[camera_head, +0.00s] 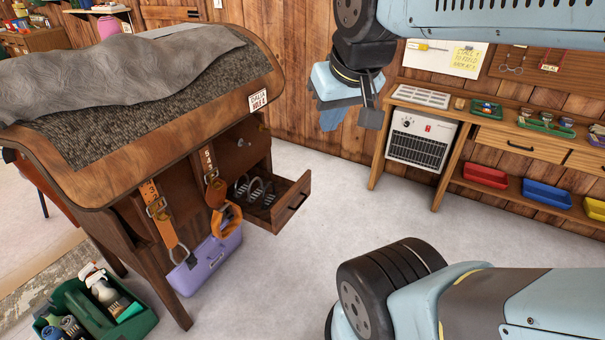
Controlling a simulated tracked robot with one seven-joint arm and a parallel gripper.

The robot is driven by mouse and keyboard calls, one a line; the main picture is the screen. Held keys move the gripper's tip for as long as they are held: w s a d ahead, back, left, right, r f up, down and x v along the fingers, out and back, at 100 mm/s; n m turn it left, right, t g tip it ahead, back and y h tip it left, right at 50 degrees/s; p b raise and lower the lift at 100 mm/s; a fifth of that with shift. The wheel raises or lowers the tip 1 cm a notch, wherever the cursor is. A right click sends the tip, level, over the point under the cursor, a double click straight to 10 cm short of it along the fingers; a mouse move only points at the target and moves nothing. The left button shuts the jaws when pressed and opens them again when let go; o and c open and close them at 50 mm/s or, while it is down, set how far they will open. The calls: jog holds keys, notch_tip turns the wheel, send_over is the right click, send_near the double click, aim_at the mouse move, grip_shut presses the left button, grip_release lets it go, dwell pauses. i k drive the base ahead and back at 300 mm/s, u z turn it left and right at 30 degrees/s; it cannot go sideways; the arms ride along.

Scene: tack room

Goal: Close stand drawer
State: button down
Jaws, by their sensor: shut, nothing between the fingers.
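The wooden stand (225,150) fills the left side, with a curved top. Metal stirrup-like pieces (262,190) lie in the drawer. My gripper (338,117) is at the upper middle, pointing down, shut and empty. It is above and to the right of the drawer in the picture, apart from it. My arm hides part of the wall behind.
Leather straps (163,215) and a purple container (207,262) are at the stand's side. A green caddy (70,315) with bottles is at lower left. A workbench (450,110) with a heater (421,140) beneath lines the right wall. Floor between stand and bench is clear.

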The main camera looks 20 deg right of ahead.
aim_at(292, 195)
jog(key=u, duration=0.1)
jog(key=i, duration=1)
jog(key=z, duration=0.1)
